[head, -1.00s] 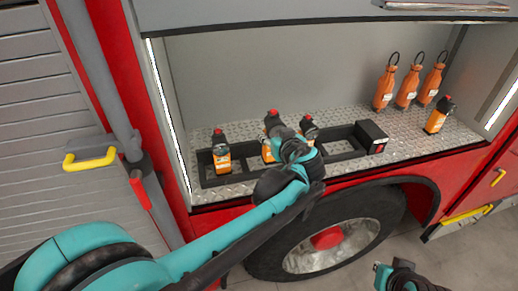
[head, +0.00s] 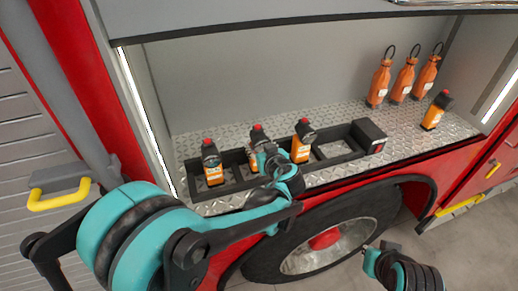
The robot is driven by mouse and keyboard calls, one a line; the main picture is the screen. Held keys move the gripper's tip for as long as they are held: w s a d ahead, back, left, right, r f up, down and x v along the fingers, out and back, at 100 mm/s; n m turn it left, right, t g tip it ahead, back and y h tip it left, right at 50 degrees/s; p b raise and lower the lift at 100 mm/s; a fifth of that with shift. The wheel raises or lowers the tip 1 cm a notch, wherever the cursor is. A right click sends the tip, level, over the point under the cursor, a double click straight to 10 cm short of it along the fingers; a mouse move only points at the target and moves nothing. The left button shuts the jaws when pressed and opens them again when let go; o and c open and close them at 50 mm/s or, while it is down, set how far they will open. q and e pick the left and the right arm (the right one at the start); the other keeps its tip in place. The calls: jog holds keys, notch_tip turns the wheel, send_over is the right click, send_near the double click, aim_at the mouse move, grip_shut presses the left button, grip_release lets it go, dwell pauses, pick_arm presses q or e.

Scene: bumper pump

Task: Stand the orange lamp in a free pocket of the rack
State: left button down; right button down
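The black rack (head: 343,158) lies along the compartment floor. Orange lamps with dark heads and red tops stand in it at the left (head: 213,168) and right (head: 301,146). Between them is another orange lamp (head: 257,138), upright in or just above the rack; my gripper covers much of it and its base is hidden. My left gripper (head: 267,157) is at this middle lamp and appears shut on it, its fingers partly hidden. My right gripper (head: 376,258) is low at the right, away from the rack; its fingers are unclear.
A black box (head: 369,136) sits at the rack's right end, beside an empty pocket. Another orange and black lamp (head: 436,111) stands on the tread-plate floor at right. Several orange bottles (head: 404,80) stand behind. The compartment's left wall and red front edge bound the space.

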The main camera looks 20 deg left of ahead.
pick_arm(q)
jog(key=shift+f, duration=0.4)
jog(key=c, duration=0.7)
grip_release()
jog(key=v, duration=1.2)
jog(key=s+a+f+m+g+h, duration=0.2)
jog(key=s+a+f+m+h, duration=0.1)
jog(key=s, duration=0.5)
jog(key=s+a+f+m+g+h, duration=0.2)
jog(key=s+a+f+m+h, duration=0.1)
jog(key=s, duration=0.5)
jog(key=shift+s+a+f+m+h, duration=0.2)
jog(key=shift+s+f+m+h, duration=0.2)
jog(key=shift+f+h, duration=0.4)
